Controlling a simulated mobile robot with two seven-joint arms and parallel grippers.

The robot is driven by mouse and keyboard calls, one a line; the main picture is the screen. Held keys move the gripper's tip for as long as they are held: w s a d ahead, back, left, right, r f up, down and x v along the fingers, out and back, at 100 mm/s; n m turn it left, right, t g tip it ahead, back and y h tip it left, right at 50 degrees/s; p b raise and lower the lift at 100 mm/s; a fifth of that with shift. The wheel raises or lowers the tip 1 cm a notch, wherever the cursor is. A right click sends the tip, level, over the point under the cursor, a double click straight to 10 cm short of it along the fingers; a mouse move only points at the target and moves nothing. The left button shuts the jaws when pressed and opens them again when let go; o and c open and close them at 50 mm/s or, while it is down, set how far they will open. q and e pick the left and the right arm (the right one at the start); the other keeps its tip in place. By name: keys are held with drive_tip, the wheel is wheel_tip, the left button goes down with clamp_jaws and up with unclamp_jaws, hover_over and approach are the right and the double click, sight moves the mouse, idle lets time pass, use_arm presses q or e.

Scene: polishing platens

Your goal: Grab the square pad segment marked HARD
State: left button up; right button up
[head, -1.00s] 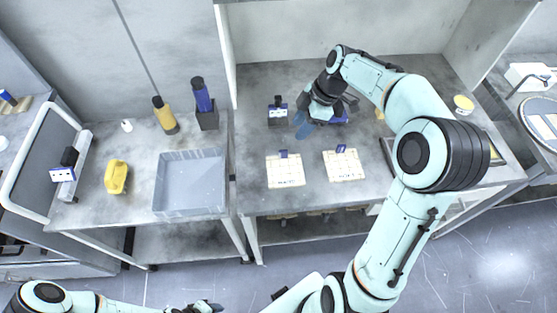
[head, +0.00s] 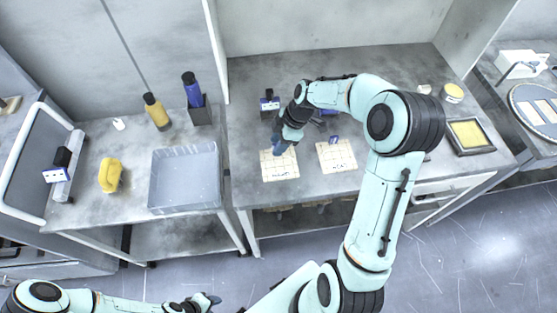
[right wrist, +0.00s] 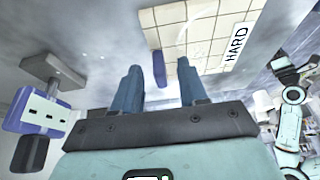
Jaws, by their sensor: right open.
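The square pad segment marked HARD is the left of two cream gridded pads (head: 281,168) on the bench. In the right wrist view the pad (right wrist: 200,28) carries the white HARD label, and a blue tab (right wrist: 159,68) stands at its edge. My right gripper (head: 282,147) is over that pad's back edge. In the right wrist view it (right wrist: 158,72) is open, with the blue tab showing between its fingers; I cannot tell whether they touch. The other pad (head: 338,157) has its own blue tab; its label is unreadable. My left gripper (head: 205,302) is low at the bottom edge, its jaws unclear.
A small blue-and-white display stand (head: 268,106) is behind the HARD pad; it also shows in the right wrist view (right wrist: 42,113). A grey bin (head: 186,180) and a yellow object (head: 110,175) are on the left table. A yellow-filled tray (head: 470,134) lies at right.

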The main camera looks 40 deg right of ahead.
clamp_jaws()
